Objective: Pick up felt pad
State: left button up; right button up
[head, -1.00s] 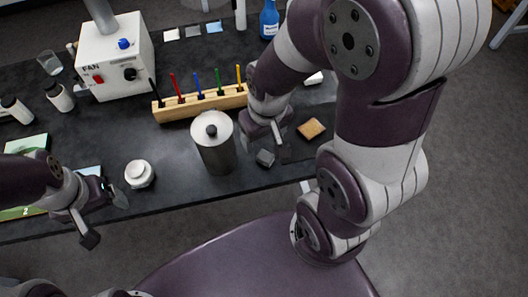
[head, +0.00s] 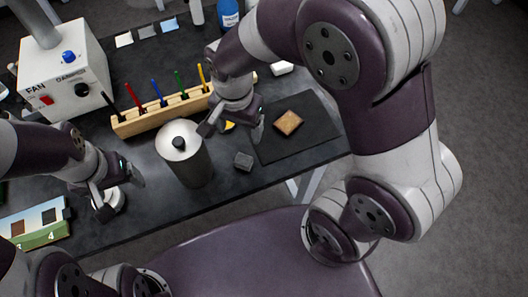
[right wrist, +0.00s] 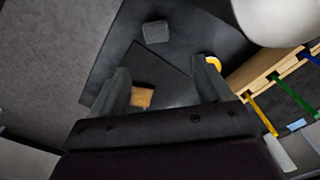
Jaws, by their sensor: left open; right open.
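A small grey block (head: 243,161) lies on the dark table in front of my right gripper. It may be the felt pad, but I cannot tell for sure. It also shows in the right wrist view (right wrist: 155,32). A tan square piece (head: 288,122) lies on a flat dark mat (head: 318,137), right of the gripper. My right gripper (head: 232,131) is open and empty above the table, pointing down. Its spread fingers (right wrist: 160,80) frame part of the mat in the wrist view. My left gripper (head: 118,194) is open over a white jar (head: 108,201), which it partly hides.
A metal canister (head: 185,163) stands left of the grey block. Behind it is a wooden rack (head: 163,112) with coloured tools. A yellow ring (right wrist: 213,62) lies near the right finger. A fan box (head: 65,75) stands at back left. The table's front edge is close to the block.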

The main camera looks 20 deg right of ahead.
send_over(244, 158)
jog(key=f, duration=0.5)
jog(key=shift+s+a, duration=0.25)
jog(key=shift+a, duration=0.05)
jog(key=f, duration=0.7)
jog(key=shift+w+d, duration=0.25)
jog(key=c, duration=1.2)
jog(key=r, duration=0.4)
jog(key=shift+s+d+r, duration=0.2)
jog(key=shift+d+r, duration=0.05)
jog(key=s+d+r, duration=0.6)
jog(key=s+d, duration=0.1)
jog(key=s, duration=0.1)
jog(key=shift+s+d+r+p, duration=0.15)
jog(key=shift+d+r+p, duration=0.05)
jog(key=shift+p, duration=0.2)
